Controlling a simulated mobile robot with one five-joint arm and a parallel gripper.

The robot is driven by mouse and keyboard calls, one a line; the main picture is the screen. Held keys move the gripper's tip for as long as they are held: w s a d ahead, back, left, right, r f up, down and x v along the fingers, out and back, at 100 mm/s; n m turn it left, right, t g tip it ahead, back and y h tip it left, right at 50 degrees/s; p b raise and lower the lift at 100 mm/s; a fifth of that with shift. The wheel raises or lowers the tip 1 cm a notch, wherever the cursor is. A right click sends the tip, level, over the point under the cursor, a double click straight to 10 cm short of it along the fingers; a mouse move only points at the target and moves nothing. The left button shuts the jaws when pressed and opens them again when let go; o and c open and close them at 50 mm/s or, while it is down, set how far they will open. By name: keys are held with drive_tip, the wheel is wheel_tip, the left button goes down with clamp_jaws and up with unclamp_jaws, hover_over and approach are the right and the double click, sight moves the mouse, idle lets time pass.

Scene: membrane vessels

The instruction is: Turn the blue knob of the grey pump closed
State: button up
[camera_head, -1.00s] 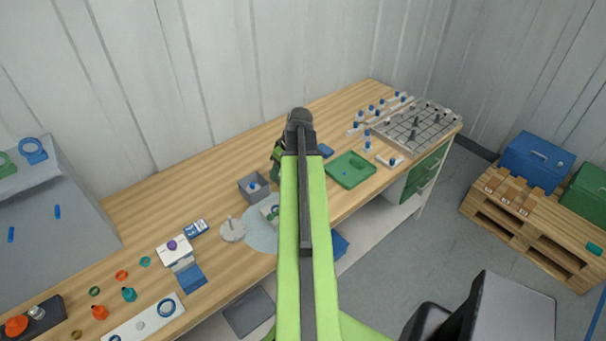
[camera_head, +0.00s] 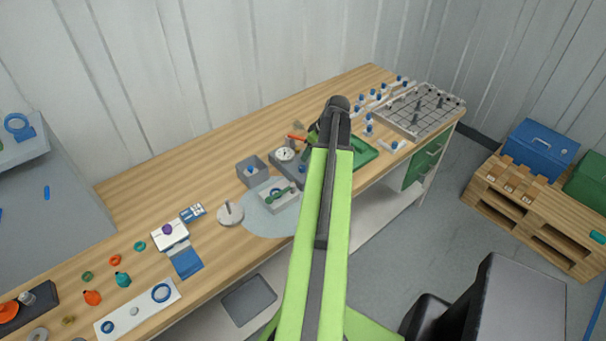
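A grey unit with a white round dial (camera_head: 285,154) and an orange-red lever (camera_head: 296,138) stands mid-bench, just left of my arm's end; it looks like the grey pump (camera_head: 287,169). A small dark blue spot (camera_head: 302,169) on its right side may be the blue knob, but it is too small to be sure. My arm reaches over the bench, and its dark end covers the space right of the pump. My gripper (camera_head: 314,132) shows only as a dark sliver beside the arm end. Its fingers are hidden, and contact with the pump cannot be told.
A small grey box (camera_head: 251,172) stands left of the pump. In front is a round blue-grey mat (camera_head: 256,218) with a white-and-green device (camera_head: 280,197). A green tray (camera_head: 364,153) lies right of my arm, and a grey rack (camera_head: 412,112) is farther right. Bare wood lies behind.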

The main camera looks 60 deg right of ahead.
sight(302, 166)
drive_tip(key=b+x, duration=0.7)
drive_tip(key=x, duration=0.2)
drive_tip(key=shift+f, duration=0.3)
drive_tip(key=shift+r, duration=0.1)
drive_tip(key=shift+c, duration=0.2)
clamp_jaws()
